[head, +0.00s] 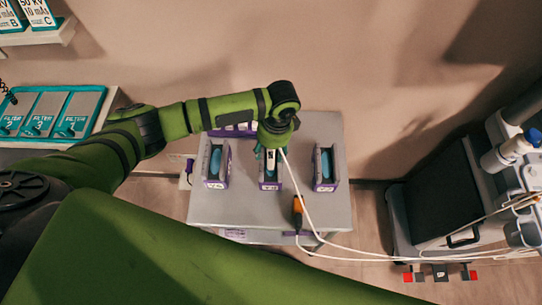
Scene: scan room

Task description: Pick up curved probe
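My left gripper (270,154) points down over the middle of three purple-edged holders on a grey table (240,208). Its teal fingertips are beside a small white and dark piece (271,158), which looks like a probe in the middle holder (270,185). I cannot tell whether the fingers grip it. A white cable (300,200) runs from beside the gripper down and right. The left holder (214,183) and the right holder (325,185) each hold a blue piece. The labels are too small to read, so I cannot tell which is the curved probe. My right gripper is out of view.
An orange item (297,212) is at the table's front, by the cable. A dark-panelled machine (445,195) stands right, with cables reaching it. A teal tray of filter plates (50,113) is left. A purple item (232,131) lies behind the holders.

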